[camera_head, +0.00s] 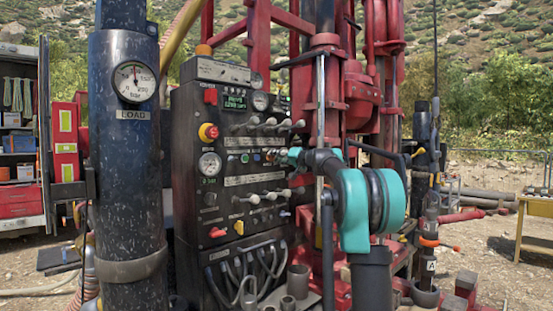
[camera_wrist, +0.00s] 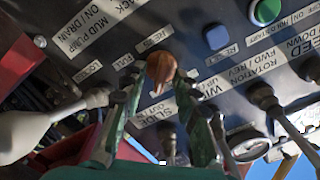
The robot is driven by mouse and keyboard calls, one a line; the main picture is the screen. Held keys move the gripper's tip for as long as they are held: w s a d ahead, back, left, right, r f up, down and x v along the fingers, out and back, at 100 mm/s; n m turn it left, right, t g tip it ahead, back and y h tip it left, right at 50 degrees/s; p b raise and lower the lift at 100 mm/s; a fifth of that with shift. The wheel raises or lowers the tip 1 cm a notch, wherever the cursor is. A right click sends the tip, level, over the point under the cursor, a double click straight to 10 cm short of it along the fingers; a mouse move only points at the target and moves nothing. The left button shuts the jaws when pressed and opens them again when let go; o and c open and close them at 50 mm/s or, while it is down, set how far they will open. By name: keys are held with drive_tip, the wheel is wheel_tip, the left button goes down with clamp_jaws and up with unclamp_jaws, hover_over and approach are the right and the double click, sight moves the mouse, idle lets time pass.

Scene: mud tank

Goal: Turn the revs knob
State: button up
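A small orange-brown knob (camera_wrist: 160,68) sits on the dark control panel in the wrist view, beside partly hidden white labels. My gripper (camera_wrist: 164,88) is open, with green fingers on either side of the knob and gaps to both sides. Whether either finger touches it is not clear. In the head view my gripper (camera_head: 284,157) is at the panel's right side, and the knob is hard to make out there.
The control panel (camera_head: 190,130) carries several levers, gauges and buttons close around. Red rig columns (camera_head: 327,100) stand close behind my arm.

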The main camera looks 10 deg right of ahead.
drive_tip(key=v, duration=1.2)
idle(0.3)
